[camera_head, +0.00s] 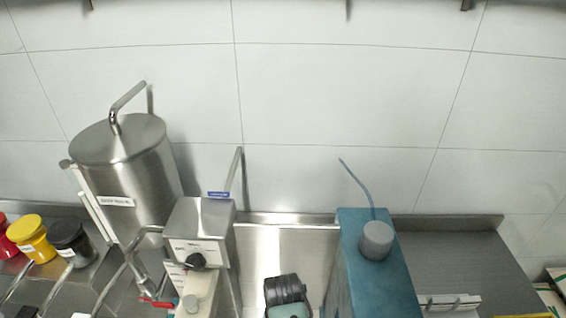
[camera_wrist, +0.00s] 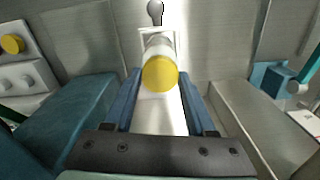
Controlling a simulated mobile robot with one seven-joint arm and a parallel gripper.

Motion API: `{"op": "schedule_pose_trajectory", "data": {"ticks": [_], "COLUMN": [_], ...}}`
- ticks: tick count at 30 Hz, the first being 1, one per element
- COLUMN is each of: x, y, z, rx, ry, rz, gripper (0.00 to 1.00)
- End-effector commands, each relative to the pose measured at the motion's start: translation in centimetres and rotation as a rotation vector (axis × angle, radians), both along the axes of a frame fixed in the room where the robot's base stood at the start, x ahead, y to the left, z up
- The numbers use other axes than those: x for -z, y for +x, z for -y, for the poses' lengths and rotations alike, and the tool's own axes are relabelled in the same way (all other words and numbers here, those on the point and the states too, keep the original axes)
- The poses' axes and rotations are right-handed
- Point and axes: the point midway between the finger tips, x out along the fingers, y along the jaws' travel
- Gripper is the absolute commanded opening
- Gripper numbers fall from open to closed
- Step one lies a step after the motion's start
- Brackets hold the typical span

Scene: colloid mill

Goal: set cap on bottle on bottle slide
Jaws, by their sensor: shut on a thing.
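In the wrist view, a round yellow cap (camera_wrist: 160,73) lies between the tips of my gripper (camera_wrist: 160,88), whose blue fingers are shut on it. A white bottle body (camera_wrist: 159,45) shows directly beyond the cap, in line with it. I cannot tell whether the cap is seated on the bottle or just in front of it. A pale slide strip (camera_wrist: 158,115) runs behind and below them. In the head view my dark wrist shows at the bottom centre; the fingers, cap and bottle are hidden there.
A steel tank (camera_head: 130,180) and a control box (camera_head: 200,235) stand at the left. A blue block (camera_head: 375,265) stands right of my wrist. Black (camera_head: 72,240), yellow (camera_head: 32,236) and red containers line the far left. A rack with white and yellow caps (camera_wrist: 20,75) shows in the wrist view.

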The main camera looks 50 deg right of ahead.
Motion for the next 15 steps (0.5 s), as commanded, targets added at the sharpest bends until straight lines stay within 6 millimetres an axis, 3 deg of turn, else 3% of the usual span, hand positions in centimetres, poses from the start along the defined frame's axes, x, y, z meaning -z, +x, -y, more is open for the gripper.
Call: {"op": "schedule_pose_trajectory", "data": {"ticks": [15], "x": [0.56], "y": [-0.03], "z": [-0.04], "rx": [0.000], "ry": [0.001], "rz": [0.000], "gripper": [0.05]}}
